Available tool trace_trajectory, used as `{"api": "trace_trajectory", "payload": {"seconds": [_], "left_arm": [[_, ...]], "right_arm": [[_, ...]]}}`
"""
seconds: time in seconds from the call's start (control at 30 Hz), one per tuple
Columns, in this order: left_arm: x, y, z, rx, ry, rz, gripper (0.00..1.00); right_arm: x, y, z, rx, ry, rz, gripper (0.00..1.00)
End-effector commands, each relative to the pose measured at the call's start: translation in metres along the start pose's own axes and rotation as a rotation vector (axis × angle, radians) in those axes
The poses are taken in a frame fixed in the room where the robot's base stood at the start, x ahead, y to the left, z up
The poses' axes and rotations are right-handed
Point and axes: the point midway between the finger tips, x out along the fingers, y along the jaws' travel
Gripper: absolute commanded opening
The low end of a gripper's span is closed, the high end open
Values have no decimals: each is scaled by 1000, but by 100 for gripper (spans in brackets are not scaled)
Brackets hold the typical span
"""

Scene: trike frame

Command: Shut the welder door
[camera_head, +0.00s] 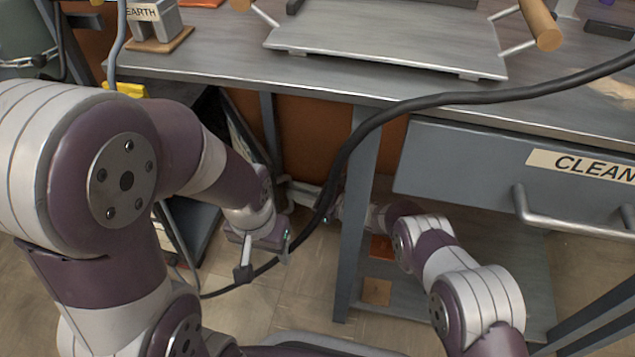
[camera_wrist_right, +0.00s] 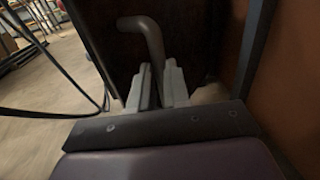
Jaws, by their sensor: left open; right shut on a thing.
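The welder is a dark box under the bench at left in the head view. A dark panel with a pale edge (camera_head: 243,132), apparently its door, stands at an angle there, partly hidden by my left arm. In the right wrist view the dark door panel (camera_wrist_right: 190,35) carries a grey bent handle (camera_wrist_right: 150,38). My right gripper (camera_wrist_right: 156,88) is shut on this handle, one finger on each side. In the head view my right gripper (camera_head: 290,186) reaches under the bench, partly hidden by the black cable. My left gripper (camera_head: 265,259) is open and empty, pointing down, lower and nearer.
A thick black cable (camera_head: 385,118) hangs across the bench front and loops to the floor past both grippers. A bench leg (camera_head: 352,215) stands close to my right arm. A drawer marked CLEAN (camera_head: 470,170) is above that arm. Floor is bare at lower centre.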

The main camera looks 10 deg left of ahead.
Motion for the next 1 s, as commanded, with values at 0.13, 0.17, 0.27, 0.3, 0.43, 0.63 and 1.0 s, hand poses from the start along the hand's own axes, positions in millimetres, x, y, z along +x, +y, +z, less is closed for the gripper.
{"api": "trace_trajectory", "payload": {"seconds": [0.13, 0.17, 0.27, 0.3, 0.43, 0.63, 1.0], "left_arm": [[-10, 0, -1, 0, 0, 0, 65], [-11, 0, -2, 0, 1, 0, 65], [-13, 0, -2, 0, 1, 0, 65], [-14, 0, -2, 0, 1, 0, 65], [-15, 0, -2, 0, 1, 0, 65], [-15, 0, -2, 0, 1, 0, 65], [-15, 0, -2, 0, 0, 0, 65]], "right_arm": [[7, 14, 2, 0, 1, 5, 0], [9, 16, 2, 1, 1, 5, 0], [12, 21, 1, 1, 1, 5, 0], [13, 23, 1, 1, 2, 5, 0], [16, 26, 0, 0, 1, 5, 0], [16, 27, -1, 1, 1, 5, 0], [16, 26, 0, 1, 1, 4, 42]]}}
